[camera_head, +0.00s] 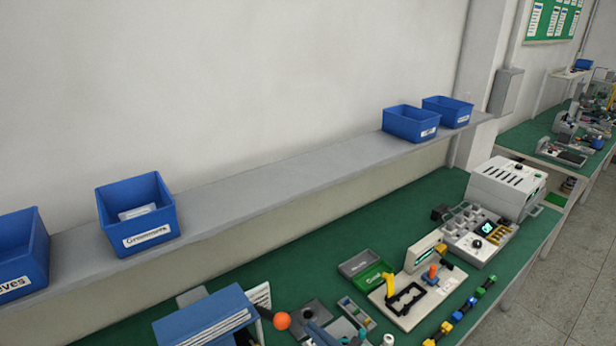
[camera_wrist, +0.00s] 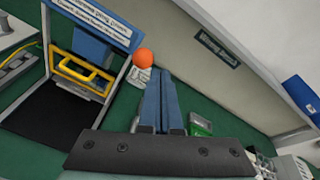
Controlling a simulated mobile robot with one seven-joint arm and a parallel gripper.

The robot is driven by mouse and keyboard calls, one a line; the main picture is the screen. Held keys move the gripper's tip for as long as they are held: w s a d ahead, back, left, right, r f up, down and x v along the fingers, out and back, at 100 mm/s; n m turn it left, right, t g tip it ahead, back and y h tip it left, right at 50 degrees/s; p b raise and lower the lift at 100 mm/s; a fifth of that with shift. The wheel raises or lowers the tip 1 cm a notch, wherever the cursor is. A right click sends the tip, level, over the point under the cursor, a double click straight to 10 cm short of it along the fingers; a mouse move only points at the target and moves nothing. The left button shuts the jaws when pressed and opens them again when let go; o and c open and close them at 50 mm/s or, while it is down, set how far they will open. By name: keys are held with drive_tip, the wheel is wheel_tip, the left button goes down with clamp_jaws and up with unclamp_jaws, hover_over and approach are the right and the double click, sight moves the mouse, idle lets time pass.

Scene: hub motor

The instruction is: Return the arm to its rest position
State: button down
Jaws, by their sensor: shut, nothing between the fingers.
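My gripper (camera_wrist: 158,76) shows in the wrist view, with its two blue fingers side by side and closed on nothing. A dark mounting bar with screws lies across the bottom of that view. The green bench top is behind the fingers. An orange ball (camera_wrist: 145,57) appears just left of the fingertips; I cannot tell how far it is from them.
A labelled blue panel (camera_head: 205,318) stands at the front left of the bench, near the orange ball (camera_head: 282,320). Blue bins, one of them Grommets (camera_head: 138,215), sit on the grey shelf (camera_head: 270,182). Fixtures and a white machine (camera_head: 505,188) occupy the bench's right part.

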wheel_tip(320, 180, up, 27)
drive_tip(key=w+n+t+h+b, duration=0.3)
drive_tip(key=n+t+h+b, duration=0.3)
drive_tip(key=n, duration=1)
drive_tip(key=s+a+r+n+t+h+b, duration=0.1)
drive_tip(key=s+r+n+t+h+b, duration=0.2)
drive_tip(key=s+r, duration=1.5)
drive_tip(key=r+n+t+b, duration=0.1)
drive_tip(key=n+t, duration=0.3)
drive_tip(key=t, duration=0.2)
drive_tip(key=shift+s+a+b, duration=0.3)
drive_tip(key=shift+s+a, duration=0.05)
drive_tip(key=shift+a, duration=0.05)
drive_tip(key=c, duration=1.6)
unclamp_jaws()
